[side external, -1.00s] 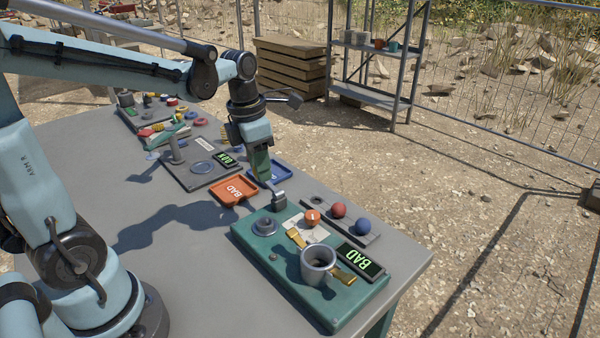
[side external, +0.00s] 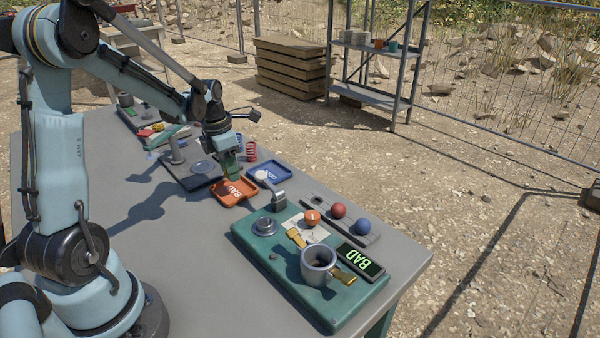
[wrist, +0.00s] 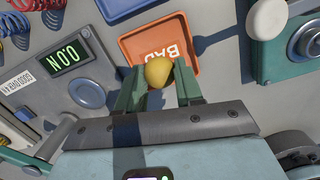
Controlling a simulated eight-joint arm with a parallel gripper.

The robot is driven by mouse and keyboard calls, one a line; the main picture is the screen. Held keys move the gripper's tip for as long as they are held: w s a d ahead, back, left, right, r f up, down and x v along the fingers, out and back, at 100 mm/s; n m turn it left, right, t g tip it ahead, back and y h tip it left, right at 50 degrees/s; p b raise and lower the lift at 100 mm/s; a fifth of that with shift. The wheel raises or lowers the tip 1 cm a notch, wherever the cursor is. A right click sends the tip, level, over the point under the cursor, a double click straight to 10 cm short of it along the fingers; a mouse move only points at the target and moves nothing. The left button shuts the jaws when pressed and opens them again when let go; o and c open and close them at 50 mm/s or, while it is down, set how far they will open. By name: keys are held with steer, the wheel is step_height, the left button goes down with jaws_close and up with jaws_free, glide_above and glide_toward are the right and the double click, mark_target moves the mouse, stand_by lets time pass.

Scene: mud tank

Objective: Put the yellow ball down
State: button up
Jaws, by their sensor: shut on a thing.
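A yellow ball (wrist: 159,72) is held between the green fingers of my gripper (wrist: 158,84) in the wrist view. My gripper is shut on it. In the side view my gripper (side external: 233,176) points down over the orange tray marked BAD (side external: 219,199). The ball is hidden in that view. The orange tray (wrist: 139,47) shows just beyond the ball in the wrist view. A gap between ball and tray cannot be judged exactly.
A blue tray (side external: 284,176) lies behind the orange one. Red coils (side external: 251,151) stand behind. The table's near left area is clear.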

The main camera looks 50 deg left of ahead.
steer(key=shift+f, duration=1.85)
steer(key=o, duration=1.1)
steer(key=shift+f, duration=0.15)
